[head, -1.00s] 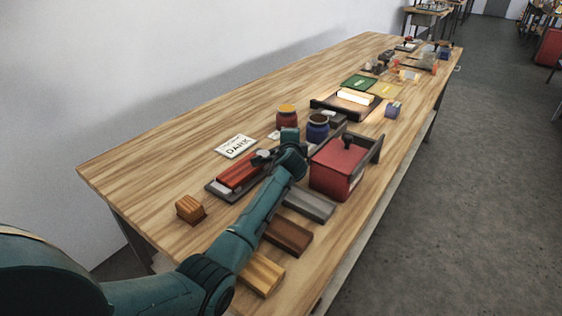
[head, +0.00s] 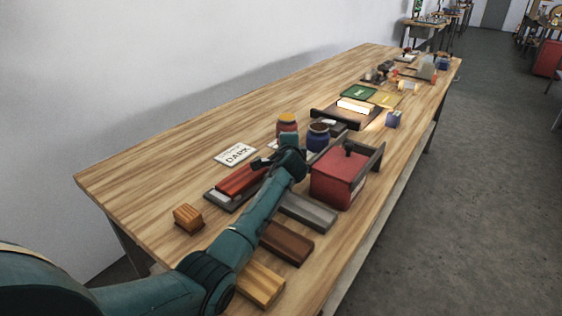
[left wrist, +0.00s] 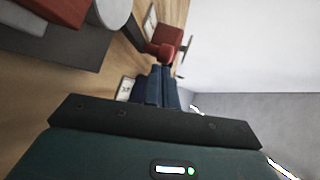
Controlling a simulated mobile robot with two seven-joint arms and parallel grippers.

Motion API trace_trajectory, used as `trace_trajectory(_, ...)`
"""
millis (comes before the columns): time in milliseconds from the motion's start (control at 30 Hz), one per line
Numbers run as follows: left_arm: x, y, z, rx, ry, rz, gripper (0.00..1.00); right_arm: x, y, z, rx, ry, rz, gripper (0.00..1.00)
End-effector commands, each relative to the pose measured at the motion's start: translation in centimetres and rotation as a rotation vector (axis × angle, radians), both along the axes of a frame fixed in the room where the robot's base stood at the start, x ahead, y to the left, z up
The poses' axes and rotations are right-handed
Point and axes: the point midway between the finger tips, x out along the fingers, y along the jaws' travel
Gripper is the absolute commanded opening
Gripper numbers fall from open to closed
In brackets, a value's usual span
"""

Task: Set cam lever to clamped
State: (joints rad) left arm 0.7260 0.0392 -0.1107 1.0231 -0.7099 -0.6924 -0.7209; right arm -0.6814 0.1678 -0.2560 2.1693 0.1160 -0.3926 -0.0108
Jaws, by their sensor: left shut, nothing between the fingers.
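A dark grey fixture (head: 217,198) with a long red bar (head: 241,180) lies on the bench beside my left forearm. In the left wrist view the fixture's grey base (left wrist: 60,48), the red bar (left wrist: 68,8) and a pale grey rounded part (left wrist: 112,12) show at the top left. I cannot make out which part is the cam lever or its setting. Contact with the fixture cannot be told. My right gripper is out of view.
A red box (head: 338,178) with a dark knob stands right of the gripper. A blue jar (head: 318,138) and a red jar (head: 287,124) stand behind it. A white DARK card (head: 236,154) lies to the left. Several bars and a wooden block (head: 188,218) lie nearer.

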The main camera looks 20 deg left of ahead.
Motion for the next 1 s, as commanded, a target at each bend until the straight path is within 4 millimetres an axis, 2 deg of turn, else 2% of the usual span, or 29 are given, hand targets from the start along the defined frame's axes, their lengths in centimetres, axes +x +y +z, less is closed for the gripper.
trace_trajectory(233,0.0,0.1,0.6,0.001,-0.002,0.001,0.00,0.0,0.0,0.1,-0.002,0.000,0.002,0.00)
trace_trajectory(700,0.0,0.0,8.6,0.002,-0.003,0.001,0.00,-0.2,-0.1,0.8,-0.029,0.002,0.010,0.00)
trace_trajectory(833,0.0,0.0,9.7,0.000,-0.001,0.000,0.00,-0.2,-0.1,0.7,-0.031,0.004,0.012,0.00)
trace_trajectory(1000,0.0,0.0,10.1,0.001,0.000,0.000,0.00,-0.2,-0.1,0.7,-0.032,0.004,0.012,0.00)
